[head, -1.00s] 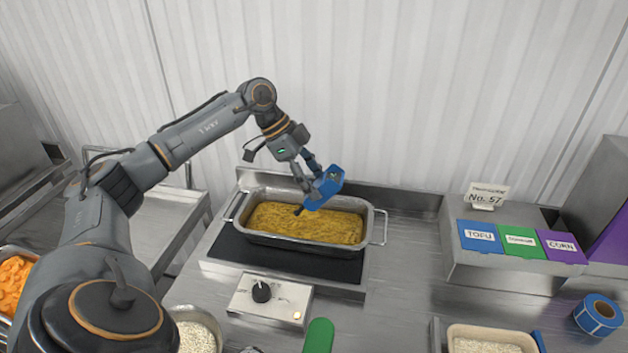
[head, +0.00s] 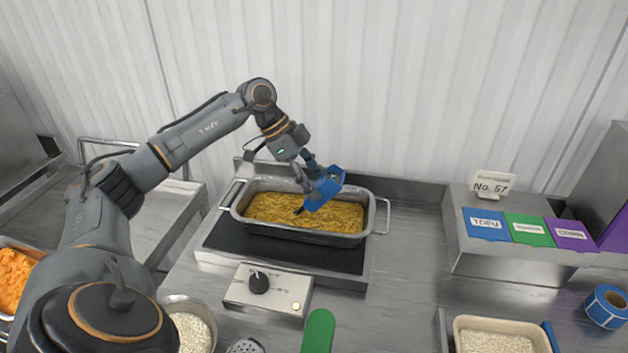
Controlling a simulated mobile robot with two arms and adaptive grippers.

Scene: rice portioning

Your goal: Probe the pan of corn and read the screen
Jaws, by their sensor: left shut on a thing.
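The pan of corn (head: 240,226) is a deep metal pan with two side handles, filled with a yellow mass (head: 270,211). It stands on a black hot plate (head: 225,243). My left gripper (head: 313,181) is shut on a blue probe thermometer (head: 326,188) above the back right part of the pan. The thermometer is tilted, and its dark tip (head: 299,211) points down at the corn; I cannot tell whether it touches or enters it. Its screen is too small to read. My right gripper is not in view.
A control box (head: 268,290) with a knob is in front of the plate. Tofu, green and corn labels (head: 486,224) lie on a metal box at right, beside a No. 57 sign (head: 492,185). Front: rice bowl (head: 190,325), green handle (head: 318,330), rice tray (head: 455,330), blue tape roll (head: 606,306).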

